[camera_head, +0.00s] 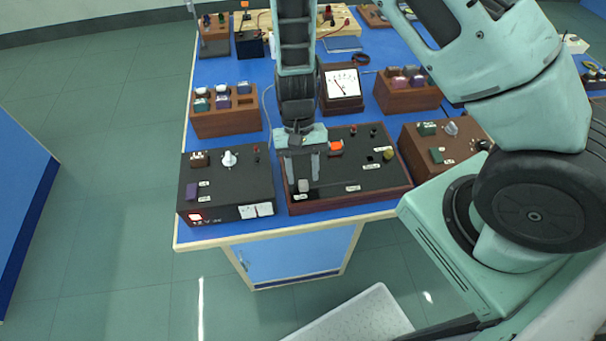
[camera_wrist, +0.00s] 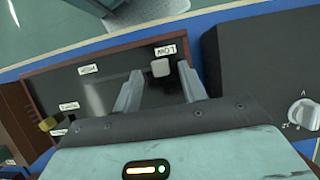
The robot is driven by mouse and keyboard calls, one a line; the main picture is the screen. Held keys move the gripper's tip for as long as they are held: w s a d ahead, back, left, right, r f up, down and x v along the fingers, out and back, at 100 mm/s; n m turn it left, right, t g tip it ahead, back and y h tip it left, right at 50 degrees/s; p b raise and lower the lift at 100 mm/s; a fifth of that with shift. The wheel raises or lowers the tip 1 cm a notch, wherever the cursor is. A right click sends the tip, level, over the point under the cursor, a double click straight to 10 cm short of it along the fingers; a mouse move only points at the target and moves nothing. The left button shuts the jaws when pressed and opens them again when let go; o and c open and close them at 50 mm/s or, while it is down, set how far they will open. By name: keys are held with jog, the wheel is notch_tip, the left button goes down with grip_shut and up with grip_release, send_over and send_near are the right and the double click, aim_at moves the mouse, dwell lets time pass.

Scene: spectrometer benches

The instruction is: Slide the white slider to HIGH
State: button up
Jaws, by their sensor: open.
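The white slider (camera_head: 304,186) is a small pale knob at the left front of a dark panel in a wooden frame (camera_head: 350,203). In the wrist view the white slider (camera_wrist: 161,68) sits next to a label that seems to read LOW (camera_wrist: 165,50). A second label (camera_wrist: 88,69) lies along the same edge, too small to read surely. My gripper (camera_head: 303,175) points down over the panel, open. In the wrist view its fingers (camera_wrist: 159,74) stand on either side of the slider, with visible gaps. I cannot tell whether they touch the panel.
A dark power unit with a white knob (camera_head: 229,158) and red display stands close on the left. On the panel are an orange-red part (camera_head: 336,148) and a yellow knob (camera_head: 389,154). A wooden box (camera_head: 432,148) is at right, a meter (camera_head: 343,88) behind.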

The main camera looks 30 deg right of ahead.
jog(key=shift+x, duration=1)
grip_shut()
jog(key=s+d, duration=0.1)
jog(key=d, duration=0.3)
jog(key=s+d+b, duration=0.1)
jog(key=d, duration=0.3)
jog(key=s+d, duration=0.1)
jog(key=d, duration=0.2)
jog(key=shift+s+d+b, duration=0.35)
jog(key=shift+d+b, duration=0.05)
grip_release()
jog(key=shift+d, duration=0.15)
